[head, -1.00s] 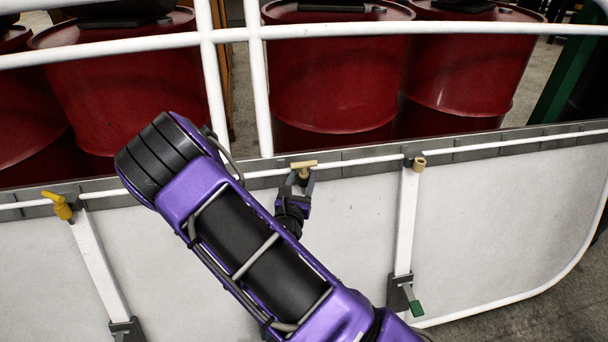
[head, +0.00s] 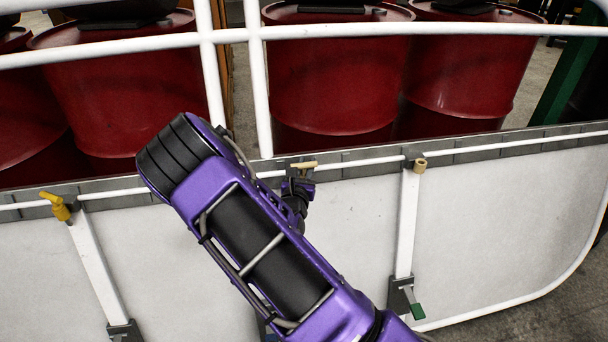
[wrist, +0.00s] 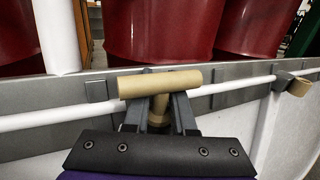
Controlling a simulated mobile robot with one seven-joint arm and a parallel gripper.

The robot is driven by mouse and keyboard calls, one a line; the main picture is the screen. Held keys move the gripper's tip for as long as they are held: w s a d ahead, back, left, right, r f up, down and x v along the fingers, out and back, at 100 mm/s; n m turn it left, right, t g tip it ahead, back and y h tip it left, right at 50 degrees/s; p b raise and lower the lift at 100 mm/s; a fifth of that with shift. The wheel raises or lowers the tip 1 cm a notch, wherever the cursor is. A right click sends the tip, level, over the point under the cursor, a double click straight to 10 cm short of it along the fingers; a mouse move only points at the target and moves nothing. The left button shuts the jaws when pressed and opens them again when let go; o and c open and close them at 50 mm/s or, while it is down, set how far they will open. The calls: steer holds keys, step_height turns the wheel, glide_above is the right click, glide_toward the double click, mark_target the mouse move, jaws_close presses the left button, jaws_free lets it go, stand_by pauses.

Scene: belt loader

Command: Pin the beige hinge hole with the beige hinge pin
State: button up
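The beige hinge pin (head: 304,165) has a cylindrical crossbar handle, also seen in the wrist view (wrist: 160,82). My gripper (head: 299,181) holds it near the white rail. In the wrist view my gripper's fingers (wrist: 158,112) are on either side of the pin's shaft, below the crossbar. The pin's lower tip is hidden. The beige hinge hole (head: 420,163) is a short ring on the rail, at the top of the right white post. It stands to the right of the pin, apart from it, and shows at the right edge of the wrist view (wrist: 299,86).
A yellow pin (head: 57,205) sits at the left post's hinge. A green-tipped handle (head: 416,308) is low on the right post. White guard rails (head: 340,31) and red drums (head: 335,75) stand behind the grey panel edge. The stretch between pin and ring looks clear.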

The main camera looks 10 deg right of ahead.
jaws_close()
steer(key=shift+r, duration=0.1)
step_height(320, 180, up, 10)
steer(key=p, duration=0.2)
stand_by(0.4)
steer(key=shift+c, duration=0.5)
jaws_free()
jaws_close()
